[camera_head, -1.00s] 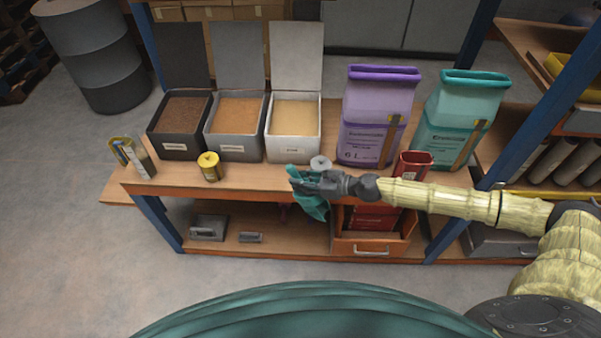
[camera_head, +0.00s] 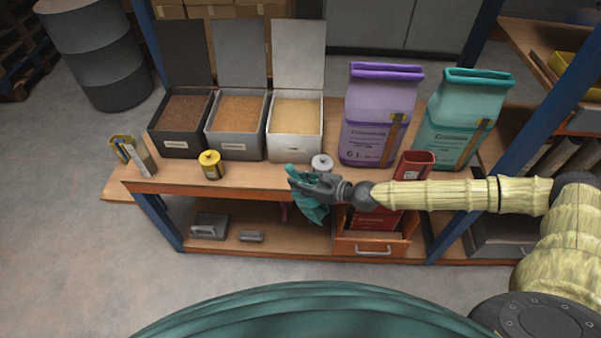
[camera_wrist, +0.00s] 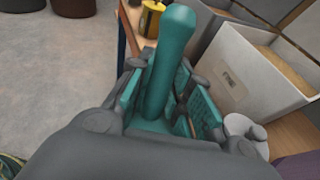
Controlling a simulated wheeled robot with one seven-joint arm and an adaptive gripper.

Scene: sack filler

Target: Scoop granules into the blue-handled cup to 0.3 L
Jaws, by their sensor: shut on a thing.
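My gripper (camera_head: 312,184) is shut on a teal scoop (camera_head: 313,209) at the bench's front edge. In the wrist view its thick teal handle (camera_wrist: 170,60) stands up between the jaws; the bowl is not clearly visible there. Three open bins stand behind: a dark bin (camera_head: 181,148) with brown granules, a grey bin (camera_head: 234,150) with orange-brown granules, and a white bin (camera_head: 293,149) with pale granules. The white bin also shows in the wrist view (camera_wrist: 235,85). A small clear container (camera_head: 140,156) with a yellow part stands at the far left. I cannot make out a blue cup handle.
A yellow tin (camera_head: 210,166) and a small grey-white round item (camera_head: 321,163) stand on the bench (camera_head: 250,178). A red cup (camera_head: 415,165), a purple sack (camera_head: 378,120) and a teal sack (camera_head: 462,125) are right. An orange drawer (camera_head: 372,247) is open below.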

